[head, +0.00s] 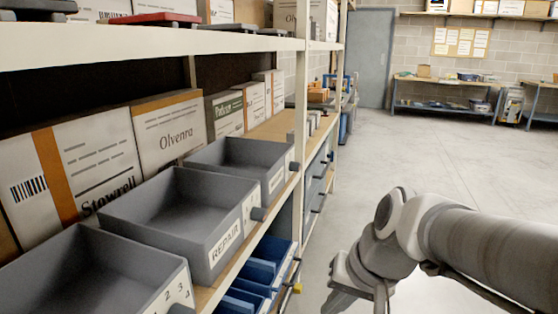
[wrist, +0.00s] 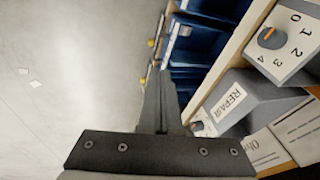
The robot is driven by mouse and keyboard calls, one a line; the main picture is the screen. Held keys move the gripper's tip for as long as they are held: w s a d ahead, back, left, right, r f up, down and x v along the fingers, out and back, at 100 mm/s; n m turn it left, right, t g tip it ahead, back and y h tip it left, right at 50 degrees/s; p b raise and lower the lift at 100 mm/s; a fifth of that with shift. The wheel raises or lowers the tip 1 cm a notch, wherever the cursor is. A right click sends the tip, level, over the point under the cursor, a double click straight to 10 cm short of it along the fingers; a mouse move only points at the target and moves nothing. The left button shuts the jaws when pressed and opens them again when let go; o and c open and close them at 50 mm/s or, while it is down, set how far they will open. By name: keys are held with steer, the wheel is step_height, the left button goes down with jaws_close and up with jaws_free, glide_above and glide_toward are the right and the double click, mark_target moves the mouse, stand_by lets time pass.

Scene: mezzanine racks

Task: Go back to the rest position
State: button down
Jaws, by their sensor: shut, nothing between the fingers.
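My gripper (wrist: 160,105) is shut and empty, its fingers together in the wrist view. In the head view my arm comes in from the right, and the gripper (head: 345,292) is only partly seen at the bottom edge. It hangs over the aisle to the right of the rack, apart from the bins. The grey REPAIR bin (head: 205,249) stands on the shelf, and its label also shows in the wrist view (wrist: 231,104).
Another grey bin (head: 232,158) stands behind, and one with a numbered front (head: 165,290) in front. Its orange-marked dial (wrist: 271,38) shows in the wrist view. Blue bins (head: 262,270) sit below. Boxes line the shelf. The floor (head: 420,150) right of the rack is clear.

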steer(key=s+d+r+n+t+h, duration=0.25)
steer(key=s+d+r, duration=0.2)
steer(key=s, duration=0.25)
step_height(320, 180, up, 20)
steer(key=p, duration=2)
steer(key=shift+d, duration=0.4)
steer(key=shift+w, duration=0.15)
